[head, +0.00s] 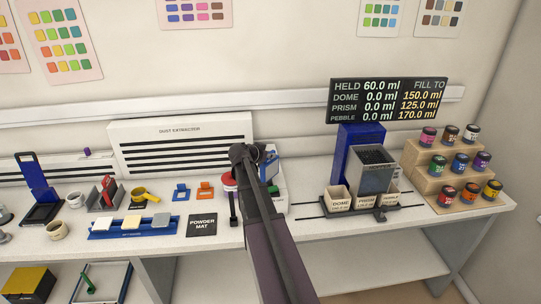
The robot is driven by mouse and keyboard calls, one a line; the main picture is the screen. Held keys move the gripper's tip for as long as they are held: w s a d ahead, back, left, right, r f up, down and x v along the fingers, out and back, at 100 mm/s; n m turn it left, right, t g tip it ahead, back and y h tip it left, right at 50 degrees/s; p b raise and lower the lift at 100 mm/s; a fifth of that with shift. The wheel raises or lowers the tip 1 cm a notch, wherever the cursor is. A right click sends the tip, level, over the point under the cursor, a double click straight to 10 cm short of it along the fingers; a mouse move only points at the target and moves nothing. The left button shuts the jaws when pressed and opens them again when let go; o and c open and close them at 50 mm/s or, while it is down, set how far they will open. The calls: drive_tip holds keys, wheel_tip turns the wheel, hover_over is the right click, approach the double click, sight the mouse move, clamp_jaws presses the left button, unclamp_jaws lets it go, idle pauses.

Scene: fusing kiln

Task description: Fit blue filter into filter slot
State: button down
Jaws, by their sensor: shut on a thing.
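My gripper (270,168) is mostly hidden by my own arm, in front of the right end of the dust extractor. I cannot tell whether the filter touches this box. The filter slot cannot be made out. A small blue framed piece (180,193) and a similar orange one (205,190) stand on the counter to the left.
The white dust extractor (180,128) stands at the back. A powder mat (202,226), a blue tray (103,231) and a red-topped tool (229,182) lie left of my arm. Right are a blue dispenser (352,140), labelled cups (366,200) and a wooden jar rack (432,187).

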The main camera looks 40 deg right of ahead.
drive_tip(key=shift+f+b, duration=0.4)
drive_tip(key=shift+f, duration=0.1)
drive_tip(key=c, duration=0.6)
unclamp_jaws()
drive_tip(key=shift+r, duration=0.15)
drive_tip(key=shift+r+p, duration=0.6)
drive_tip(key=shift+p, duration=0.15)
drive_tip(key=shift+p+v, duration=2.8)
drive_tip(key=shift+v, duration=3.2)
drive_tip(key=shift+f, duration=0.2)
